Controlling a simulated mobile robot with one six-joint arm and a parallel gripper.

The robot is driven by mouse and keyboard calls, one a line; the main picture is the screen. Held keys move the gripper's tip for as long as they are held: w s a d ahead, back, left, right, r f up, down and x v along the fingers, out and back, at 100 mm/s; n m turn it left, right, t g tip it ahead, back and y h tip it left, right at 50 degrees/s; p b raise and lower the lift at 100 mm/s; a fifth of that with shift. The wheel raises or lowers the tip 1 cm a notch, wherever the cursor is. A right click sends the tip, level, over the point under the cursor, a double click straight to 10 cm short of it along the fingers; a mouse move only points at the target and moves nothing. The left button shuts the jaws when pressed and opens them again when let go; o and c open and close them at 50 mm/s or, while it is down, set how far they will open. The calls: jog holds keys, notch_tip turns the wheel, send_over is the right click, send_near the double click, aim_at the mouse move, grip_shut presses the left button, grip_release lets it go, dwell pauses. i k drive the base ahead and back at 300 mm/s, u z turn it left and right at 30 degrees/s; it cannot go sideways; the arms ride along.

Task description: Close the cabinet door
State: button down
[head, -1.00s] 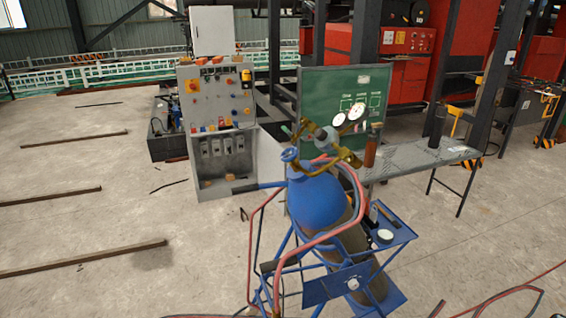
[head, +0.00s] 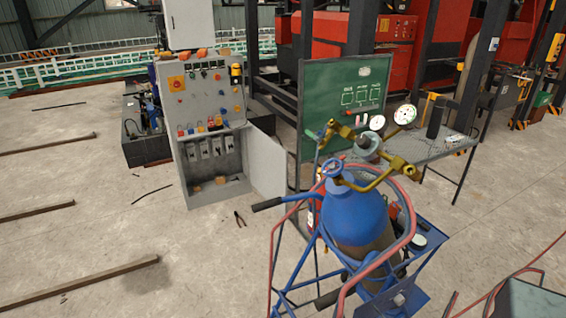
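The grey control cabinet (head: 207,105) stands left of centre in the head view, with buttons and coloured switches on its upper panel. Its lower compartment (head: 222,186) is open and shows several breakers inside. The cabinet door (head: 266,163) is a plain grey panel hinged at the compartment's right side and swung open to the right. My gripper is not in view.
A blue gas cylinder (head: 352,215) on a blue cart (head: 409,299) stands in front, right of the door; a cart handle (head: 268,203) reaches toward it. Pliers (head: 240,219) lie on the floor. Steel bars (head: 82,282) lie at left. Floor before the cabinet is mostly clear.

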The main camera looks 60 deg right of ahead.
aim_at(268, 158)
jog(key=i, duration=1.4)
jog(key=z, duration=4.15)
jog(key=i, duration=0.1)
jog(key=u, duration=2.75)
jog(key=i, duration=1.65)
